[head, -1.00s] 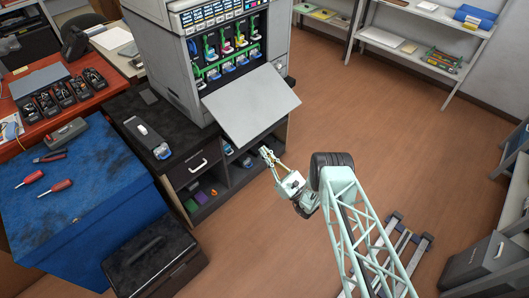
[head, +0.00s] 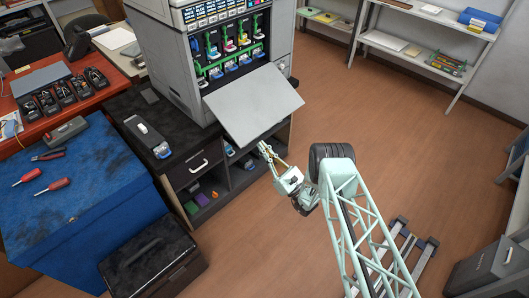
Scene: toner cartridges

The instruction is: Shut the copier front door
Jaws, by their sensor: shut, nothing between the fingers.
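The copier (head: 179,62) stands on a dark cabinet at the top centre of the head view. Its front door (head: 254,104) is a light grey panel, hinged low and hanging open outward and slightly down. Above it the open bay shows several toner cartridges (head: 230,48) with coloured parts and green levers. My gripper (head: 264,148) is shut and empty. Its fingertips are at the lower edge of the door, partly hidden beneath it; I cannot tell whether they touch it.
A cabinet with open shelves (head: 237,176) stands below the door, close to my gripper. A blue workbench (head: 85,215) with screwdrivers and a black case (head: 150,258) are at the left. The brown floor (head: 400,130) to the right is clear.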

